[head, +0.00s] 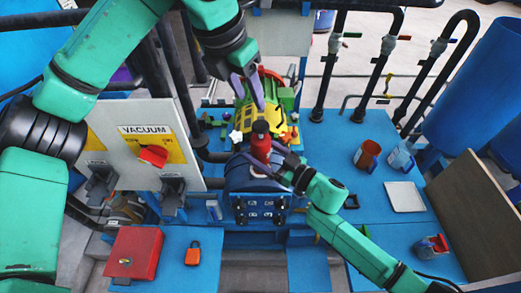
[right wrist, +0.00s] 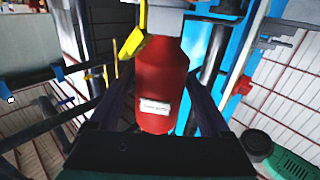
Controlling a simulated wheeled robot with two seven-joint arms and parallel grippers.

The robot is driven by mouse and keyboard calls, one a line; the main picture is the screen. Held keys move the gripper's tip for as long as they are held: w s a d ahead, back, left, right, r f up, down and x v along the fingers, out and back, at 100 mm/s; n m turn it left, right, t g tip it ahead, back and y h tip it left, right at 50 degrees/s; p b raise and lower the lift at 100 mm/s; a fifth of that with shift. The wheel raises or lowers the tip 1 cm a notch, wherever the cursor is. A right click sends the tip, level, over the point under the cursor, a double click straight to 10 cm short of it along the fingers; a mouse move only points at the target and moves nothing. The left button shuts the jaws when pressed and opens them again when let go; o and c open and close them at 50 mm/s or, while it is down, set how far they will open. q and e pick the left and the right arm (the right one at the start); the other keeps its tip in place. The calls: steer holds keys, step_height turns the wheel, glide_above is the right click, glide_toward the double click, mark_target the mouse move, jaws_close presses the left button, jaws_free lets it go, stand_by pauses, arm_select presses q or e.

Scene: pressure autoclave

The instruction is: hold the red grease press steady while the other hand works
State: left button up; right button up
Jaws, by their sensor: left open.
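The red grease press (head: 261,147) stands upright with a dark top, over the blue rounded housing in the middle of the head view. It fills the middle of the right wrist view (right wrist: 160,85) and bears a small white label. My right gripper (head: 278,158) comes in from the lower right. In the right wrist view its two dark fingers (right wrist: 160,78) lie along both sides of the press and close in on it. My left gripper (head: 249,97) is open and empty, above and behind the press, its fingers pointing down over a yellow and green part (head: 270,105).
A grey vacuum panel (head: 120,172) with a red knob stands at the left. A red box (head: 135,252) and an orange padlock (head: 192,253) lie at the front left. Cups (head: 368,155) and a white plate (head: 405,196) are on the blue surface at the right. Black pipes (head: 378,75) rise behind.

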jaws_close()
